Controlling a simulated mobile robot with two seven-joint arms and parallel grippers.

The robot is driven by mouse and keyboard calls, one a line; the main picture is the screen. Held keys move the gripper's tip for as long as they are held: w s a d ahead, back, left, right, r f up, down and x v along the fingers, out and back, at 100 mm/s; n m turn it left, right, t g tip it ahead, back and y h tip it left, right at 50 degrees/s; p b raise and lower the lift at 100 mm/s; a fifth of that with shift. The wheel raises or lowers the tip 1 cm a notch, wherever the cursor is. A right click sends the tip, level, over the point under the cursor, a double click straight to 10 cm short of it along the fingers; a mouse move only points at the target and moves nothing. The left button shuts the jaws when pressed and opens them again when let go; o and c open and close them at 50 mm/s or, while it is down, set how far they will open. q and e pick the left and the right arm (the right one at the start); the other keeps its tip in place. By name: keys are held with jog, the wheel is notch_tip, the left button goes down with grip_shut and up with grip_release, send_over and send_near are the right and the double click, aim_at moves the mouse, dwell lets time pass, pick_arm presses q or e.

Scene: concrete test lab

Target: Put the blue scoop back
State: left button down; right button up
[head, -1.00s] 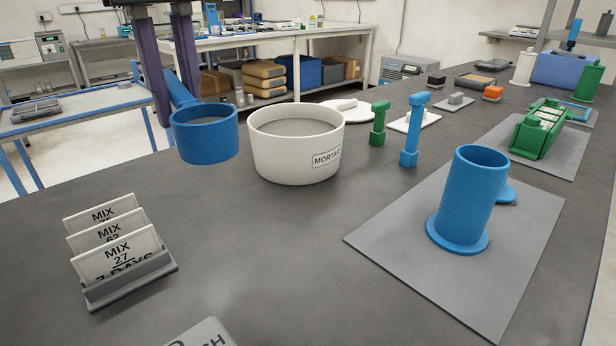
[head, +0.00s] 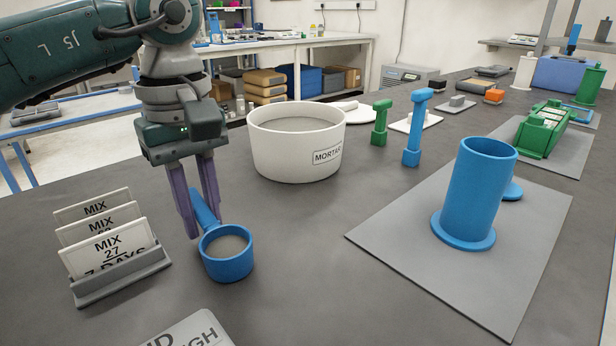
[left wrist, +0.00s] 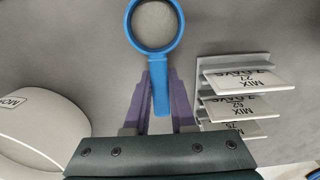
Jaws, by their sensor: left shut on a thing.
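The blue scoop (head: 228,268), a round cup with a straight handle, is low at the table surface, between the card rack and the mortar tub. I cannot tell whether it touches the table. Its inside looks grey. My left gripper (head: 205,221) points down and is shut on the scoop's handle. In the left wrist view, the purple fingers (left wrist: 160,78) lie on either side of the handle, and the scoop's ring (left wrist: 131,28) extends past them. The white tub marked MORTAR (head: 290,158) stands behind and to the right, with grey filling. My right gripper is not in view.
The card rack (head: 120,281) with MIX cards stands close left of the scoop. A grey sign (head: 185,332) lies in front. A blue cylinder (head: 480,195) stands on a grey mat (head: 440,275) at right. Blue (head: 414,130) and green (head: 380,125) upright tools stand behind. The table between tub and mat is clear.

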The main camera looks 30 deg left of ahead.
aim_at(199, 204)
pick_arm(q)
jog(key=shift+f, duration=0.1)
jog(key=c, duration=0.8)
grip_release()
jog(key=shift+o, duration=0.2)
notch_tip(199, 204, up, 12)
jog(key=p, duration=0.1)
jog(key=shift+r, duration=0.2)
jog(key=shift+a, duration=0.1)
